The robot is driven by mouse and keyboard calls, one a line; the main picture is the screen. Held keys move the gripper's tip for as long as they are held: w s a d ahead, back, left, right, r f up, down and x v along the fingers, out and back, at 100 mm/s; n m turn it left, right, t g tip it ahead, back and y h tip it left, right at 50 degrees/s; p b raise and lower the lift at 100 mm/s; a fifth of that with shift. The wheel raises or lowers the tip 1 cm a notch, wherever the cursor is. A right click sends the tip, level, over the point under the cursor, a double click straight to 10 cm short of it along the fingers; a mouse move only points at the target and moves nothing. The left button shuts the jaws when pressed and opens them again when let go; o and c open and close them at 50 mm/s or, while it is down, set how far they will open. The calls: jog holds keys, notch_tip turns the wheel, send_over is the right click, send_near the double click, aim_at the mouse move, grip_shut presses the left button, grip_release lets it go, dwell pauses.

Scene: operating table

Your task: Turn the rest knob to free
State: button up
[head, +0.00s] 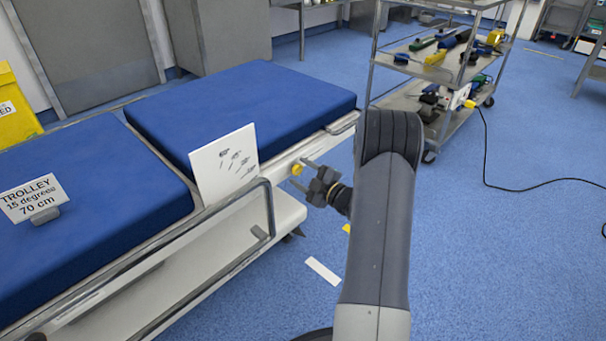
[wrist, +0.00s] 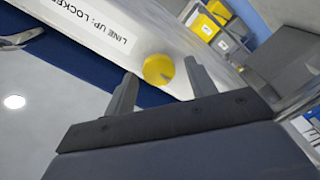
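The rest knob (head: 296,169) is a small round yellow knob on the pale side rail of the blue-padded trolley in the head view. In the wrist view the yellow knob (wrist: 158,69) shows a darker grey mark on its right part. My gripper (head: 303,173) is at the rail, its fingers pointing at the knob. In the wrist view my gripper (wrist: 161,76) is open, with one finger on each side of the knob. I cannot tell whether either finger touches it. A label (wrist: 92,22) reading "LINE UP: LOCKED", partly cut off, is on the rail left of the knob.
A white card (head: 225,165) stands against the trolley's blue mattress (head: 240,110), left of my gripper. A bent metal side rail (head: 270,205) is just below left. A tool cart (head: 435,75) stands behind right. The blue floor (head: 500,240) at right is mostly clear, with a black cable.

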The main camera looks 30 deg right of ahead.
jog(key=p+v, duration=0.3)
jog(key=v, duration=0.7)
jog(key=shift+s, duration=0.4)
jog(key=shift+w+d, duration=0.1)
jog(key=b+x, duration=0.3)
jog(key=x, duration=0.8)
jog(key=shift+s, duration=0.2)
